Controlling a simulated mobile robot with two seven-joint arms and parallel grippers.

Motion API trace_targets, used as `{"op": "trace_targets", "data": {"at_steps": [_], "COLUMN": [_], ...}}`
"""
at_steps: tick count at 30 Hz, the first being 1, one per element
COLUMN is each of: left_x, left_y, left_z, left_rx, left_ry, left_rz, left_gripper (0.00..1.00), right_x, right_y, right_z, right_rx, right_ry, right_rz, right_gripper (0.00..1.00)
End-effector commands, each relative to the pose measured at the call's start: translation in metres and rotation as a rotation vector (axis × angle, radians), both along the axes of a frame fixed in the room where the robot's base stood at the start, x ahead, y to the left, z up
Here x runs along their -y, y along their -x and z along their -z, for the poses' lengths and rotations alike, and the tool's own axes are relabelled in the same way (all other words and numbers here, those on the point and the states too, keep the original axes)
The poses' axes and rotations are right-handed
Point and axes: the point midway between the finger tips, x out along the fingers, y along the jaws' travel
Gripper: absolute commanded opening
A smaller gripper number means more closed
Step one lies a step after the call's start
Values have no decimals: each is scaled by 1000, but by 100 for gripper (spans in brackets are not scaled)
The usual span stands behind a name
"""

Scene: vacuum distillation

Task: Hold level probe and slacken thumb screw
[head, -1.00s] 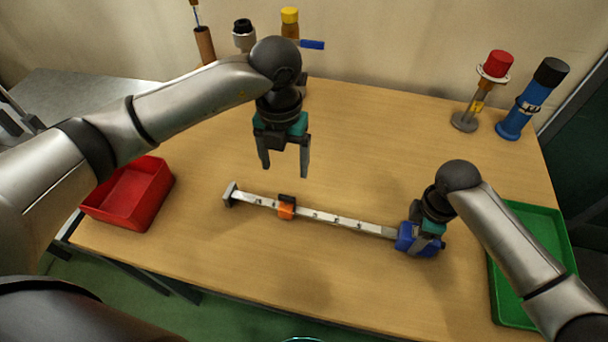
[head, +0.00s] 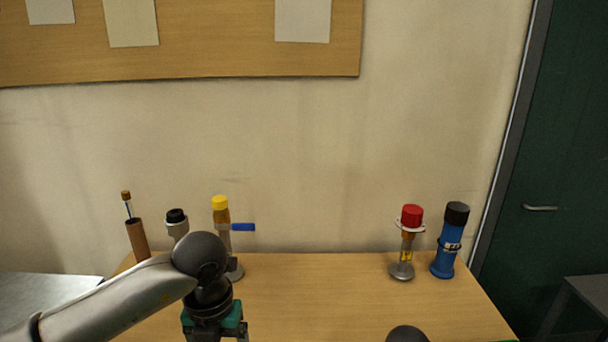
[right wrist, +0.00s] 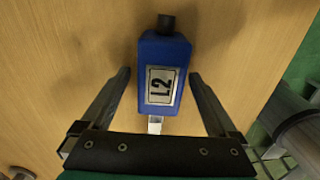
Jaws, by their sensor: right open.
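The blue block (right wrist: 172,90) of the level probe, labelled "L2", lies on the table in the right wrist view. A black knob (right wrist: 166,24) sticks out of its top end, and a short piece of the metal bar (right wrist: 155,124) shows at its lower end. My right gripper (right wrist: 159,74) is open, with one finger on each side of the block and a visible gap at both sides. In the head view, my left gripper (head: 215,333) is at the bottom edge with its fingertips cut off. The rest of the probe is out of view.
At the back of the table (head: 320,290) stand a brown tube (head: 138,240), a black-capped holder (head: 178,228), a yellow-capped piece (head: 221,208) with a blue handle, a red-capped stand (head: 410,217) and a blue bottle (head: 448,250). The table between these groups is clear.

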Motion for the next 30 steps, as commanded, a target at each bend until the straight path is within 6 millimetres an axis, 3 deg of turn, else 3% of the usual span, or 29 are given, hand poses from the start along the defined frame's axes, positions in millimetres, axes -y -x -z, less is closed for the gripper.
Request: {"op": "trace_targets", "data": {"at_steps": [8,11,21,30], "left_x": [0,0,0,0], "left_y": [0,0,0,0], "left_z": [0,0,0,0], "left_rx": [0,0,0,0], "left_ry": [0,0,0,0], "left_rz": [0,0,0,0], "left_gripper": [80,80,80,80], "right_x": [0,0,0,0], "right_y": [-1,-1,-1,0], "right_z": [-7,-20,-91,-120], "right_rx": [2,4,5,1], "right_ry": [0,-1,0,0], "right_rz": [0,-1,-1,0], "right_gripper": [95,95,95,95]}}
